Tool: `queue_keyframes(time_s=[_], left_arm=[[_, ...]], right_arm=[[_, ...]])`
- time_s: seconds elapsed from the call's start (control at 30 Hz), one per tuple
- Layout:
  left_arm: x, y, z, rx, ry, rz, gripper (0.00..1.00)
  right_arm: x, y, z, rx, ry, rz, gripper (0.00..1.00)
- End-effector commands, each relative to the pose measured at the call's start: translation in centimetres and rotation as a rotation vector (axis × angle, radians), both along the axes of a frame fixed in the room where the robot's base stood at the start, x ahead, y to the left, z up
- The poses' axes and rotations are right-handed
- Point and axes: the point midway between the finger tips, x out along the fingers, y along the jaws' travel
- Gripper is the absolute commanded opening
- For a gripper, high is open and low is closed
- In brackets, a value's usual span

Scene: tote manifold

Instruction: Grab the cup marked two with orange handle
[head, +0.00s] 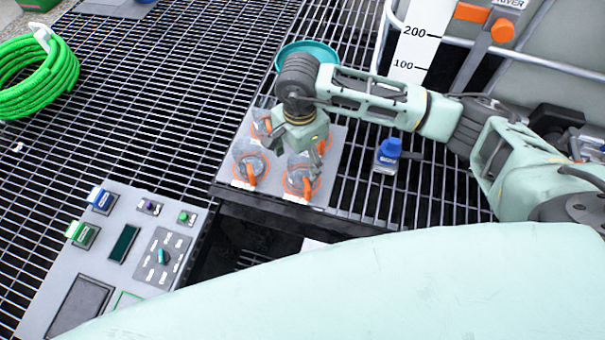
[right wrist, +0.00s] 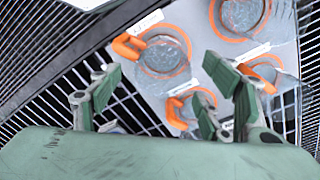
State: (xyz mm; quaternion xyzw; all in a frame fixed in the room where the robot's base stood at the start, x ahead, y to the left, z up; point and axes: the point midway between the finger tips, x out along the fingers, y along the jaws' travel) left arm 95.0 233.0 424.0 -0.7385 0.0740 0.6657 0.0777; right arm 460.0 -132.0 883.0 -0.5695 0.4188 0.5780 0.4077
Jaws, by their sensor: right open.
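Several clear cups with orange handles and orange rings stand on a grey panel (head: 225,177). In the head view, one cup (head: 250,160) is at the front left, another (head: 301,180) at the front right, and one (head: 262,122) further back. White labels lie beside them; I cannot read which is marked two. My right gripper (head: 300,146) is above the panel, open and empty, hiding part of the cups. In the right wrist view, the open fingers (right wrist: 165,88) show before a cup (right wrist: 163,55) with its handle to the left. A finger partly covers another cup. My left gripper is out of view.
A teal bowl-like thing (head: 310,50) is behind my wrist. A control panel (head: 120,245) is at the lower left, a coiled green hose (head: 40,75) at the upper left. Open grating lies between.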

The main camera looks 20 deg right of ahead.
Motion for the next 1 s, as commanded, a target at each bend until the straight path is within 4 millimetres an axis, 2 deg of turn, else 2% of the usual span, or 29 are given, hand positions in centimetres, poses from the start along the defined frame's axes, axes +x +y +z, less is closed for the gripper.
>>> queue_keyframes(time_s=[0.1,0.3,0.57,1.0], left_arm=[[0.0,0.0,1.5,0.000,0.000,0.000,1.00],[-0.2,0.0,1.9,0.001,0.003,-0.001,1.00],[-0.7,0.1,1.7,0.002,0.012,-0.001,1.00],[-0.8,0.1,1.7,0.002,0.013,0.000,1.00]], right_arm=[[-0.1,-0.4,-1.5,-0.002,0.007,-0.002,0.71],[0.0,-0.4,-3.9,-0.001,0.002,0.000,0.71],[0.1,-0.4,-4.2,-0.001,0.000,0.001,0.70],[0.1,-0.4,-4.2,-0.001,0.000,0.000,0.32]])
